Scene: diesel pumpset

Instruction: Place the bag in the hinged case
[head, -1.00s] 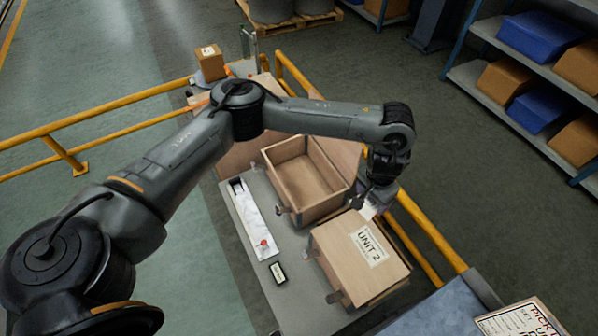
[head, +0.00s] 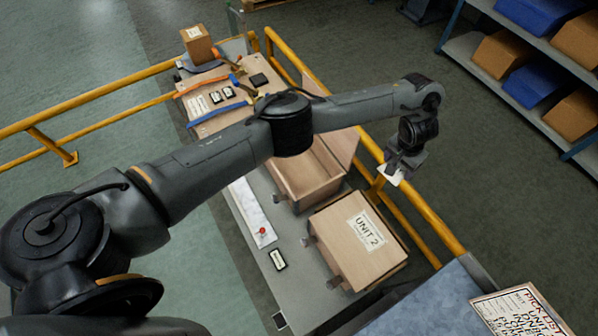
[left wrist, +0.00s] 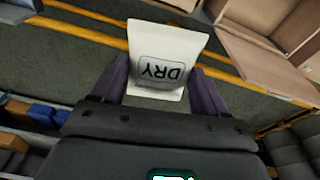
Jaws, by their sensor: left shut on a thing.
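A small white bag (left wrist: 168,45) marked DRY is gripped between the two fingers of my left gripper (left wrist: 162,80) in the left wrist view. In the head view my left gripper (head: 398,165) hangs near the yellow rail, right of the cases, and the bag (head: 391,176) shows as a white patch below it. An open wooden hinged case (head: 312,182) stands on the bench, partly hidden behind my left arm. Its lid (head: 343,147) is swung out to the right. The lid (left wrist: 255,62) also shows at upper right in the left wrist view. My right gripper is not in view.
A closed wooden case marked UNIT 2 (head: 352,258) stands in front of the open one. Yellow rails (head: 420,214) border the bench. A white strip with a red spot (head: 262,232) lies on the bench's left side. Shelves with bins (head: 535,95) stand at right.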

